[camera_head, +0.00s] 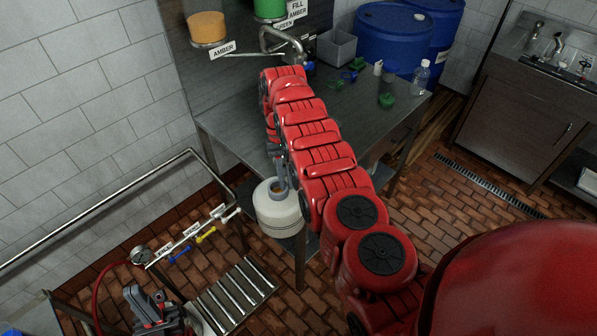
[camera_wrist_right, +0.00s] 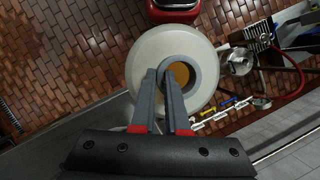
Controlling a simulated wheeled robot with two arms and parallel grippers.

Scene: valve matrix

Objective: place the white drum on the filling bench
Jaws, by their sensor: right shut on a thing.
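The white drum (camera_head: 278,212) is upright in front of the filling bench's near edge, lower than its top. Its open grey neck shows amber inside in the right wrist view (camera_wrist_right: 204,52). My right gripper (camera_head: 281,180) is shut on the neck's rim; its fingers in the right wrist view (camera_wrist_right: 160,75) pinch the rim's near side. The filling bench (camera_head: 222,125) is a grey steel table below the AMBER and green vessels. My red right arm covers much of its top. My left gripper (camera_head: 147,300) is low at the left, apart from the drum; its fingers look spread and empty.
The bench holds a grey bin (camera_head: 337,48), small green parts (camera_head: 387,101) and a clear bottle (camera_head: 420,77). Blue barrels (camera_head: 395,35) stand behind it. A roller conveyor (camera_head: 236,292), gauge (camera_head: 141,255) and handrail (camera_head: 100,212) are left. The bench's left top is clear.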

